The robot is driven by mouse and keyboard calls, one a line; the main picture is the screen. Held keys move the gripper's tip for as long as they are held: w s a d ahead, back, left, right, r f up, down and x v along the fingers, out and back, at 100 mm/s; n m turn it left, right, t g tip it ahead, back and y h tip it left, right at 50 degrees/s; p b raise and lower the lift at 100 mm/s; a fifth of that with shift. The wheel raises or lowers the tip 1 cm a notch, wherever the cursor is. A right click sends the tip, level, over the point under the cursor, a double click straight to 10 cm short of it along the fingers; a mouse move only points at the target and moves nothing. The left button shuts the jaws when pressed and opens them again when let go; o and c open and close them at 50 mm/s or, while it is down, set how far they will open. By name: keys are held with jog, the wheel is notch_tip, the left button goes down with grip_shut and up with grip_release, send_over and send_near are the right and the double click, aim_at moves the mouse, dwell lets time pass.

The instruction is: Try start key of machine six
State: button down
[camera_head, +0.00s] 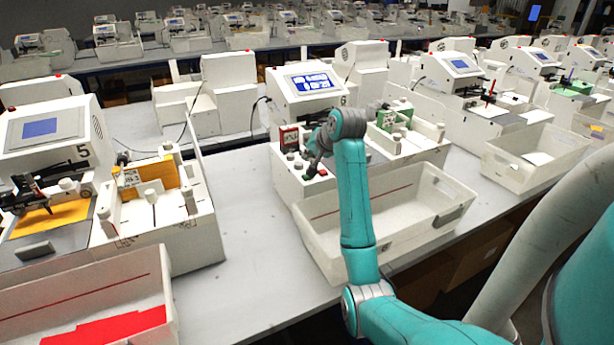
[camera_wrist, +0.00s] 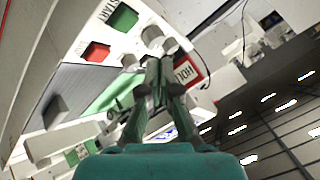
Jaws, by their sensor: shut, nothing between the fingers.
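Machine six (camera_head: 287,104) stands at the middle of the bench, with its blue screen lit and a "6" on its side. In the wrist view, its green start key (camera_wrist: 124,17) is beside the word START, and a red key (camera_wrist: 96,52) is next to it. My gripper (camera_head: 311,170) is at the front left of machine six, over its control panel. In the wrist view, my gripper (camera_wrist: 158,62) is shut and empty. Its tips are below and right of the green key, close to pale knobs (camera_wrist: 153,36). I cannot tell whether they touch anything.
A sign in a red frame (camera_head: 289,138) stands on machine six; it shows close to my fingers in the wrist view (camera_wrist: 187,70). A white bin (camera_head: 340,262) is in front. Machine five (camera_head: 45,130) stands left, with bare bench (camera_head: 245,235) between.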

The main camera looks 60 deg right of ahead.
aim_at(307, 177)
jog(key=shift+f, duration=1.85)
jog(key=shift+f, duration=0.45)
jog(key=shift+f, duration=0.45)
dwell(0.7)
jog(key=shift+r, duration=0.9)
